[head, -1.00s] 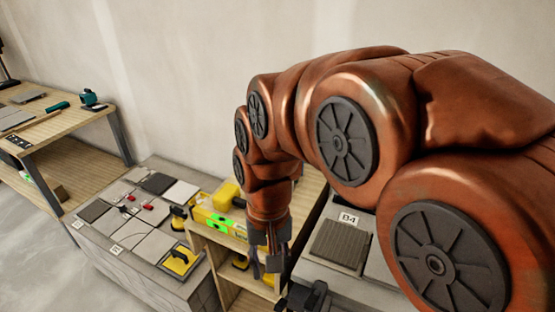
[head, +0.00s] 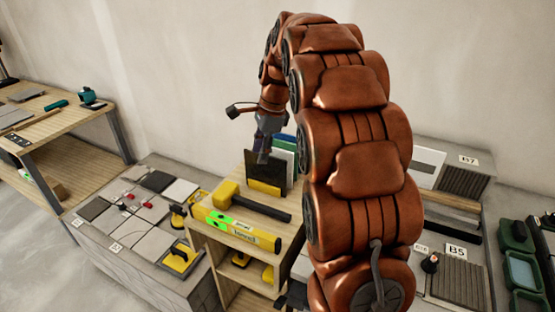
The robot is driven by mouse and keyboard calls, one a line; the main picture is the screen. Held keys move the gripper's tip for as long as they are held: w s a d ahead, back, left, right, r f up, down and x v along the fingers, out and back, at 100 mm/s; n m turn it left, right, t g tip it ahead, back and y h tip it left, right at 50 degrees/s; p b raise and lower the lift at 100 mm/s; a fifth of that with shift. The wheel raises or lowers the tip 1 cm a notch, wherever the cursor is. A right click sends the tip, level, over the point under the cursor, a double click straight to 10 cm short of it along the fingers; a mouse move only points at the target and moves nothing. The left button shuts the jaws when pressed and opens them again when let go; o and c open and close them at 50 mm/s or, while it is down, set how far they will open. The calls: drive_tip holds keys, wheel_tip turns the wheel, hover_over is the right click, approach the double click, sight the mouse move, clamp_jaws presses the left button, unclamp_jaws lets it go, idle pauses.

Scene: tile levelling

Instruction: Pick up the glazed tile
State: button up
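My gripper (head: 262,152) is over the wooden shelf unit, at the upper edge of a dark upright tile (head: 264,170). The tile stands in a yellow holder (head: 264,188). Behind it stand a white-and-blue panel (head: 285,146) and a green one (head: 302,150), partly hidden by my arm. I cannot tell which of these is the glazed tile. The gripper's fingers are small and dark against the tile, so I cannot tell if they are open, shut or touching it.
A yellow-headed mallet (head: 228,193) and a yellow-green level (head: 236,230) lie on the shelf top (head: 233,176). Left is a block of laid tiles (head: 153,243) with a yellow-handled tool (head: 180,258). A wooden table (head: 60,122) stands far left. My arm hides much of the right side.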

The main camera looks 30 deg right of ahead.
sight(278, 143)
drive_tip(key=w+d+m, duration=0.3)
drive_tip(key=d, duration=0.2)
drive_tip(key=w+d+f+m+t, duration=0.1)
drive_tip(key=w+d+m, duration=0.2)
drive_tip(key=w+d, duration=0.1)
drive_tip(key=w+d+f+m+t, duration=0.1)
drive_tip(key=w+d+m, duration=0.2)
drive_tip(key=d, duration=0.3)
drive_tip(key=shift+w+d+f, duration=0.15)
drive_tip(key=shift+w, duration=0.05)
drive_tip(key=shift+p+x, duration=1.2)
drive_tip(key=shift+x, duration=2.7)
drive_tip(key=shift+f+p, duration=0.25)
drive_tip(key=shift+p, duration=0.15)
drive_tip(key=shift+c, duration=0.4)
clamp_jaws()
